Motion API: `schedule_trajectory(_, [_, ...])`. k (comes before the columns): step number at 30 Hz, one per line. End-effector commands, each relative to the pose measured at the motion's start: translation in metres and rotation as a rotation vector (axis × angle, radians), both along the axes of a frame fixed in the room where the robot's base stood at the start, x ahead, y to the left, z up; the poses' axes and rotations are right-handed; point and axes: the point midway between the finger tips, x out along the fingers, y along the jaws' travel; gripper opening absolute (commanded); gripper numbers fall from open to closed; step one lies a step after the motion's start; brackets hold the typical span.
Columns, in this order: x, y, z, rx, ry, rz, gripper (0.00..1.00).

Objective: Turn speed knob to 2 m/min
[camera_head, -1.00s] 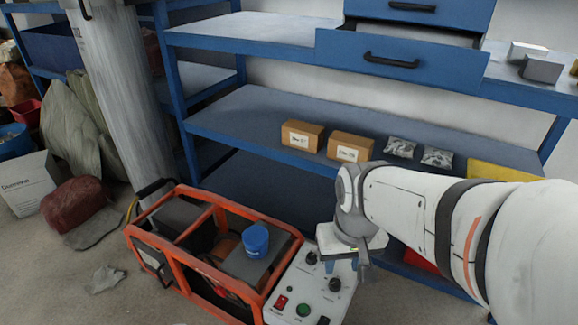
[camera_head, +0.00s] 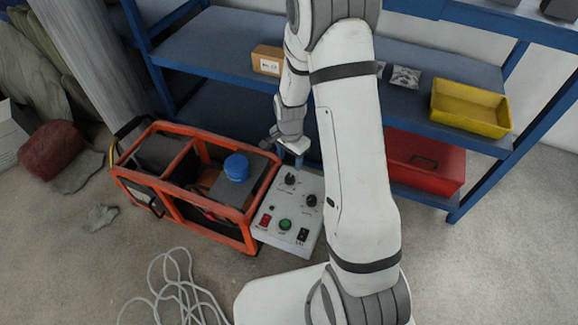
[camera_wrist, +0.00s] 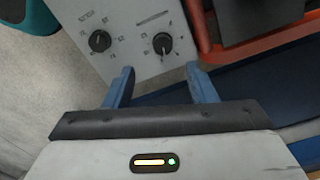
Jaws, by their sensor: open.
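A grey control panel (camera_head: 270,238) carries two black knobs. One knob (camera_head: 291,178) is at its far end, the other knob (camera_head: 311,200) is nearer and to the right. In the wrist view the first knob (camera_wrist: 162,43) is at the right, with the second knob (camera_wrist: 100,41) at the left. Scale marks surround both, but I cannot read the labels or tell which is for speed. My gripper (camera_wrist: 159,69) is open and empty, its two blue fingers pointing at the panel. The right knob in the wrist view lies just beyond the fingertips, apparently untouched.
An orange-framed machine (camera_head: 250,236) with a blue cap (camera_head: 237,167) stands left of the panel. The panel also has a red switch (camera_head: 265,221), green button (camera_head: 285,225) and black switch (camera_head: 303,235).

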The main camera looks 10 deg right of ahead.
Motion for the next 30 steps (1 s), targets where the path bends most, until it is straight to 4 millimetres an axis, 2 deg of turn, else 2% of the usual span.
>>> schedule_trajectory(6, [0.006, 0.0, -0.026, 0.0, 0.009, -0.077, 0.51])
schedule_trajectory(19, [0.006, -0.001, -0.089, 0.0, 0.009, -0.08, 0.51])
schedule_trajectory(24, [0.007, -0.001, -0.1, 0.0, 0.008, -0.08, 0.51])
schedule_trajectory(30, [0.007, -0.001, -0.101, 0.0, 0.007, -0.08, 0.51])
